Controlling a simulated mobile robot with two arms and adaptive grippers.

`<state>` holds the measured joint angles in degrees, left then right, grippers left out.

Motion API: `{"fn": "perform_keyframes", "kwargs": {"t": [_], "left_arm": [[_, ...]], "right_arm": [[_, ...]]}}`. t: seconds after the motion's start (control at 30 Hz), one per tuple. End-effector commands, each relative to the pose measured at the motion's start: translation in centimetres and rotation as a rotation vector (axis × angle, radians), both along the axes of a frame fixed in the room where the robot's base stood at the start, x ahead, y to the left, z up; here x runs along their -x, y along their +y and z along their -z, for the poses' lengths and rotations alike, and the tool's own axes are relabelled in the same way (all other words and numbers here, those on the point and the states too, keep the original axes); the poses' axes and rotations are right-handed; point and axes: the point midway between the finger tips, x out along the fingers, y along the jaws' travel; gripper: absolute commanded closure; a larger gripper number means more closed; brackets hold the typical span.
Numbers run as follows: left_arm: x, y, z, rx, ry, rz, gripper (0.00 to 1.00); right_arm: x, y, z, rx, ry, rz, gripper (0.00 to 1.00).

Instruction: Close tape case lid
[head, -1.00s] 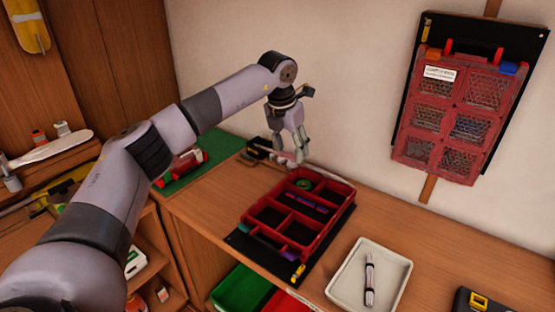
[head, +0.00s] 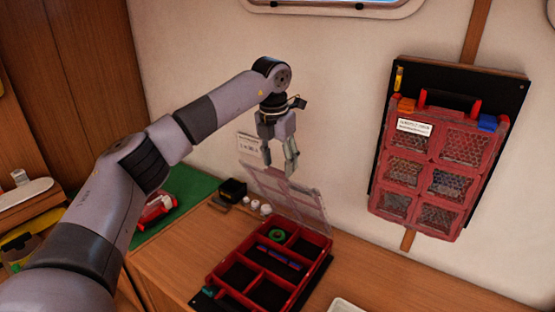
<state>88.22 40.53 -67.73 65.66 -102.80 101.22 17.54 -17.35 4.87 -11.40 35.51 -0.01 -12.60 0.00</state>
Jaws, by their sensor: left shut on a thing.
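The red tape case (head: 225,290) sits on the wooden bench, with divided compartments. A green tape ring (head: 277,236) and a row of blue and red pieces (head: 281,257) lie inside. Its clear lid with a pale pink frame (head: 288,197) stands raised at the case's back edge, leaning away toward the wall. The case is open. My left gripper (head: 280,167) is at the lid's upper edge, fingers pointing down, shut on the lid; the exact contact is hard to see. My right gripper is not in view.
A similar red case (head: 432,178) hangs on a black board on the wall. A small black box (head: 232,189) and white pots (head: 258,207) stand left of the lid. A white tray's edge (head: 345,305) shows at the bottom. A green mat (head: 185,205) lies left.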

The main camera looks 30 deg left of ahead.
Motion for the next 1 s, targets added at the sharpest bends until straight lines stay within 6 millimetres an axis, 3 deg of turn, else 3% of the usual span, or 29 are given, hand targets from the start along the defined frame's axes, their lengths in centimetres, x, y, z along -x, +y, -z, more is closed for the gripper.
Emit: {"fn": "perform_keyframes", "kwargs": {"t": [0.03,0.17,0.2,0.5,0.87,1.0], "left_arm": [[0.1,-0.2,1.3,-0.002,0.018,0.001,1.0],[0.1,-0.3,1.3,-0.001,0.019,0.002,1.0],[0.1,-0.3,1.3,-0.001,0.019,0.002,0.49],[0.1,-0.1,1.2,-0.002,0.017,0.002,0.3],[0.2,0.0,0.8,-0.002,0.014,0.0,0.3],[0.2,0.0,-0.2,-0.002,0.011,0.0,0.3]], "right_arm": [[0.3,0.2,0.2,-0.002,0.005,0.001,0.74],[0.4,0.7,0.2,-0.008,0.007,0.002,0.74],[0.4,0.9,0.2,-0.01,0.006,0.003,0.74],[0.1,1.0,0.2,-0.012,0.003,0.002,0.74],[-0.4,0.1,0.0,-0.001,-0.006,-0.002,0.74],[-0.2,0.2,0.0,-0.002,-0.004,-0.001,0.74]]}}
